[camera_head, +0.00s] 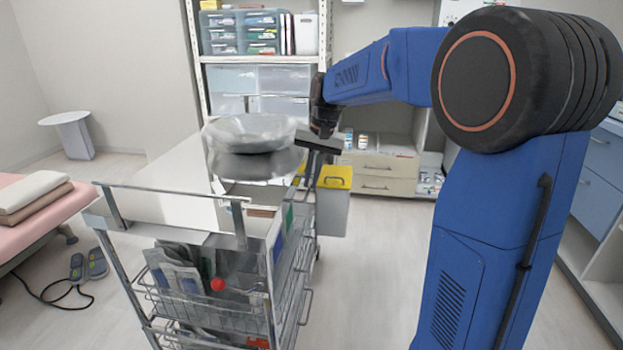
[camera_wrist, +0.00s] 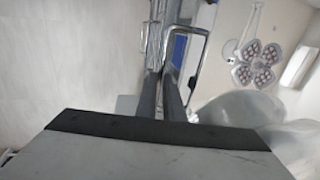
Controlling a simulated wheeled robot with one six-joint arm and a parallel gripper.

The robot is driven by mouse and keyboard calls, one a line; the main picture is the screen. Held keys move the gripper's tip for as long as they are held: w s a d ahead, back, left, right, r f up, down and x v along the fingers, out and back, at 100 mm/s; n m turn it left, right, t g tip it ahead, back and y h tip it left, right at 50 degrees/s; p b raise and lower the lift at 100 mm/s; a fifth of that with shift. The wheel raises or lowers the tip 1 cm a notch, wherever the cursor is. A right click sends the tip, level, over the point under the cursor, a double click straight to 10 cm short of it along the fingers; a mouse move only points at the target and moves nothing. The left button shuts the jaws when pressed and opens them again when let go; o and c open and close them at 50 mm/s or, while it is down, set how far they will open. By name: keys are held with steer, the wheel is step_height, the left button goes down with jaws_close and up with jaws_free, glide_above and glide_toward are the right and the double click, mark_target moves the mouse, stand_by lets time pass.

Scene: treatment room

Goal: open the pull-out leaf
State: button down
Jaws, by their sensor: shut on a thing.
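A metal-framed trolley (camera_head: 123,262) stands in front of me, with a pale flat top (camera_head: 165,208). I cannot make out which panel is the pull-out leaf. My gripper (camera_head: 310,182) is at the trolley's right side, near the top, pointing down. In the wrist view, the fingers of my gripper (camera_wrist: 163,75) are close together at a chrome loop handle (camera_wrist: 203,48). They are shut on it, though the exact contact is hard to see. The handle is hidden in the head view.
Wire baskets (camera_head: 215,312) hold packets in front. Shelving (camera_head: 258,60) stands behind. Floor right of the trolley (camera_head: 370,270) is free.

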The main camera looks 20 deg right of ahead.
steer(key=shift+d, duration=0.1)
stand_by(0.6)
steer(key=s+d, duration=0.7)
steer(key=d, duration=0.5)
steer(key=s+d, duration=0.6)
steer(key=d, duration=0.5)
steer(key=shift+s+d, duration=0.35)
steer(key=c, duration=1.9)
jaws_free()
steer(key=shift+r, duration=0.15)
step_height(320, 180, up, 17)
steer(key=s+d, duration=0.1)
steer(key=d, duration=0.1)
steer(key=shift+s+d, duration=0.3)
steer(key=shift+d, duration=0.1)
steer(key=shift+s, duration=0.15)
